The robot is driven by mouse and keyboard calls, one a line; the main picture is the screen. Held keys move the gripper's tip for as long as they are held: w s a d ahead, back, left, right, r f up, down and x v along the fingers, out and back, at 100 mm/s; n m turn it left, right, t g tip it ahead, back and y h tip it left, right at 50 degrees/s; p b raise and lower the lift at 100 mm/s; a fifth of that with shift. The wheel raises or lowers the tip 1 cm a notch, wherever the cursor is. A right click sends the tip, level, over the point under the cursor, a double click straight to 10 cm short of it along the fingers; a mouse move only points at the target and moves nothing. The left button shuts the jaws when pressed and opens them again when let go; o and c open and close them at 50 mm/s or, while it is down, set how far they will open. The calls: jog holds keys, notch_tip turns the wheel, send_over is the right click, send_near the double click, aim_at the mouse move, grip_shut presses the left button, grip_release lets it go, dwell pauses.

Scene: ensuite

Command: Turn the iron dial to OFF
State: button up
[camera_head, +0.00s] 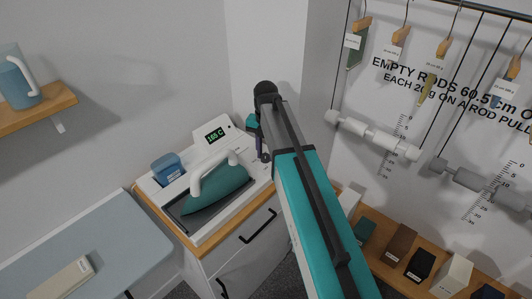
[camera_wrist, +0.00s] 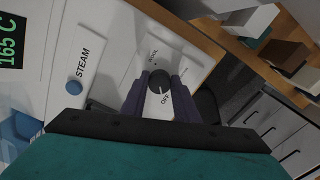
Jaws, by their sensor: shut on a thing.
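The dark round iron dial (camera_wrist: 158,81) sits on a white panel in the wrist view. The lettering WOOL shows above it and OFF just below it. My gripper (camera_wrist: 160,90) has its two purple fingers on either side of the dial, shut on it. I cannot tell for sure which mark the dial points to. In the head view my gripper (camera_head: 261,150) is at the right of the white ironing station, and my arm hides the dial. The station's green display (camera_head: 215,135) reads 165 C. The teal iron (camera_head: 215,190) with a white handle rests on the station.
A blue STEAM button (camera_wrist: 74,88) lies left of the dial. A blue container (camera_head: 168,168) stands at the station's left. An ironing board (camera_head: 90,245) is at the lower left.

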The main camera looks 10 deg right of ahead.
aim_at(266, 155)
jog(key=shift+n, duration=0.5)
jog(key=o, duration=1.1)
jog(key=shift+c, duration=0.2)
jog(key=shift+r, duration=0.2)
notch_tip(266, 155, up, 14)
jog(key=b, duration=0.3)
jog(key=shift+f, duration=0.25)
